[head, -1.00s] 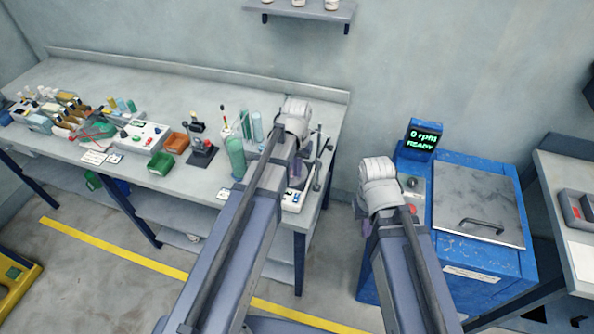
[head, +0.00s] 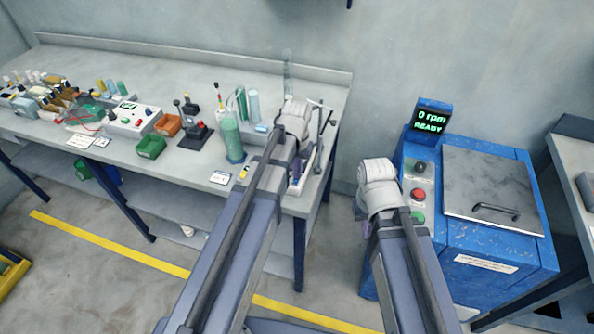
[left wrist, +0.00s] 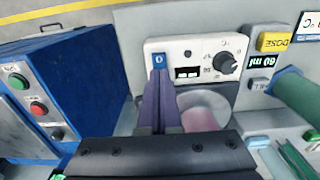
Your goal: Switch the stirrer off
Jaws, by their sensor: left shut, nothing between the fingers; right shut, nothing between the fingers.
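The stirrer (left wrist: 210,75) is a white unit with a black knob, a small dark display and a blue switch (left wrist: 158,62) marked 0 on its front panel. In the head view the stirrer (head: 296,187) stands at the bench's right end, partly hidden by my left arm. A vessel with pink contents (left wrist: 200,118) sits on its round plate. My left gripper (left wrist: 161,80) is shut and empty, its purple fingertips at the switch's lower end; I cannot tell whether they touch. My right gripper (head: 367,222) is shut and empty beside the blue cabinet, its fingers mostly hidden.
The blue cabinet (head: 480,245) with red and green buttons and a screen reading 0 rpm READY (head: 431,121) stands right of the bench. A green cylinder (head: 233,138) stands left of the stirrer. A yellow DOSE button (left wrist: 274,42) is near it.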

